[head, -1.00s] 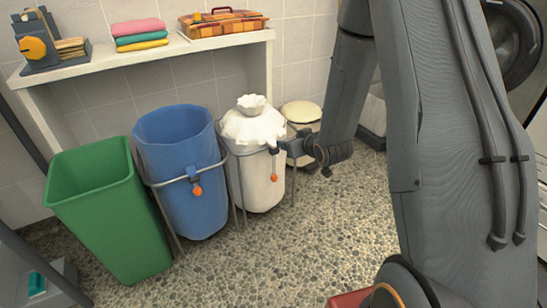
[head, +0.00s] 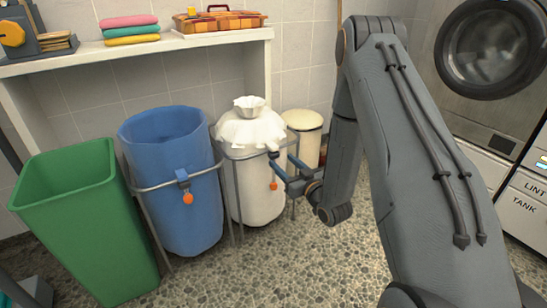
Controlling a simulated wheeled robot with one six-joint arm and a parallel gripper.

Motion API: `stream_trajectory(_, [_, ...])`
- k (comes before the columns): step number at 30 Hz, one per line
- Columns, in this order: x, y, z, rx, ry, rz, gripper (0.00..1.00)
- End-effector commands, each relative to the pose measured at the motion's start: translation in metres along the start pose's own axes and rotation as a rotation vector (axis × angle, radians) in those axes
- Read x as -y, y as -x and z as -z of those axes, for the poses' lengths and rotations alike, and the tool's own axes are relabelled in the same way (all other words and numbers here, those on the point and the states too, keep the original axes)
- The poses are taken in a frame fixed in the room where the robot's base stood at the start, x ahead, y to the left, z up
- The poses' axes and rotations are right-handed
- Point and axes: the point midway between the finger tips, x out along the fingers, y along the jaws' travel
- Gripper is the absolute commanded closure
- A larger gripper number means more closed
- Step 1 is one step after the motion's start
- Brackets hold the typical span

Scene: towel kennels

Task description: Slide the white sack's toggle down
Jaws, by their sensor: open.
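The white sack (head: 255,192) hangs in a metal ring stand, its neck gathered into a ruffled top. Its dark toggle (head: 274,155) sits at the front right of the rim, with an orange ball (head: 273,186) hanging below it. My gripper (head: 283,168) is open, its fingers just right of the toggle and cord. I cannot tell whether the fingers touch or straddle the toggle.
A blue sack (head: 170,190) in a similar stand, with its own orange-ended toggle, stands to the left. A green bin (head: 85,230) is further left. A cream lidded bin (head: 303,140) stands behind my gripper. A shelf (head: 150,49) holds folded towels. Pebbled floor is clear in front.

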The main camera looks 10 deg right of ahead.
Motion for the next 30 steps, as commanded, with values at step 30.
stream_trajectory(30, [0.000,-0.072,0.000,0.002,0.000,0.000,0.72])
